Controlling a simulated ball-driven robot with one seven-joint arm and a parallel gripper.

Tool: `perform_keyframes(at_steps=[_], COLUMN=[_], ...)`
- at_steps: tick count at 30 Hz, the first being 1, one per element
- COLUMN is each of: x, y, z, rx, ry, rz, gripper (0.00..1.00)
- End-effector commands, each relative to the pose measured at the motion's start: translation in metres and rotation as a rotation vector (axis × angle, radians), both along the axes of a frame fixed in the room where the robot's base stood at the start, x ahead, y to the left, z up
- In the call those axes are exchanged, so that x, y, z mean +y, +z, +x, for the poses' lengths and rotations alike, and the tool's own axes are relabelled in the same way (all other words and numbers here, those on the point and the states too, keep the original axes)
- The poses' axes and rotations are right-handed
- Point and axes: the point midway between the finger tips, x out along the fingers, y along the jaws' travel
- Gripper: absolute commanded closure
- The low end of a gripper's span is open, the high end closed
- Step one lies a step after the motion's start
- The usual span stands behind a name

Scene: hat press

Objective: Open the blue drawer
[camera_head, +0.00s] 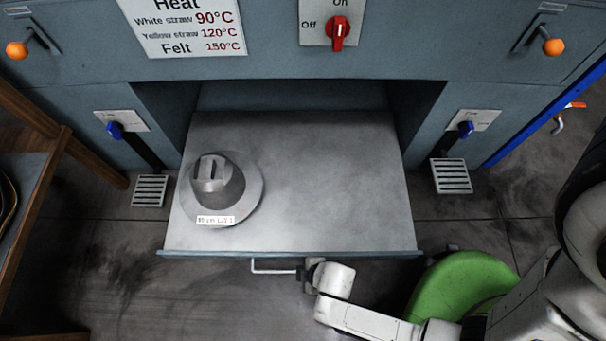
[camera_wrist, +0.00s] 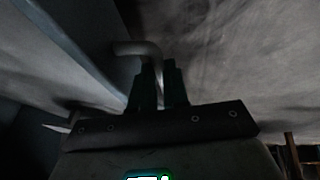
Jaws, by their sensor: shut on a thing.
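The drawer (camera_head: 330,190) is pulled well out from the blue-grey machine, with a grey inner surface and a blue front edge. A grey metal hat form (camera_head: 222,186) with a small label stands in it at the left. A pale bar handle (camera_head: 272,269) runs along the drawer front. My gripper (camera_head: 306,272) is at the right end of this handle, in front of the drawer. In the wrist view, the dark fingers of my gripper (camera_wrist: 158,82) are shut on the handle (camera_wrist: 138,48), whose bent end sticks out to the left.
Blue-knobbed levers (camera_head: 115,130) and (camera_head: 466,128) flank the drawer opening, above slotted floor pedals (camera_head: 150,190) and (camera_head: 451,176). A wooden shelf (camera_head: 52,170) stands at the left. A green rounded object (camera_head: 460,285) lies at the lower right. The floor before the drawer's left half is clear.

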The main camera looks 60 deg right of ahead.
Motion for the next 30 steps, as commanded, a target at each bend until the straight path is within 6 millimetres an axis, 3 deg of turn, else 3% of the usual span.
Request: perform_keyframes(at_steps=[4, 5, 12, 22, 30], x=[0.001, 0.001, 0.0, 0.0, -0.002], y=[-0.001, -0.001, 0.0, 0.006, 0.049], z=[0.0, 0.0, 0.0, -0.002, -0.021], rx=[0.001, 0.001, 0.001, 0.001, 0.001], ry=[0.001, 0.001, 0.0, 0.0, 0.003], rz=[0.001, 0.001, 0.001, 0.001, 0.001], gripper=[1.0, 0.83, 0.61, 0.6, 0.6])
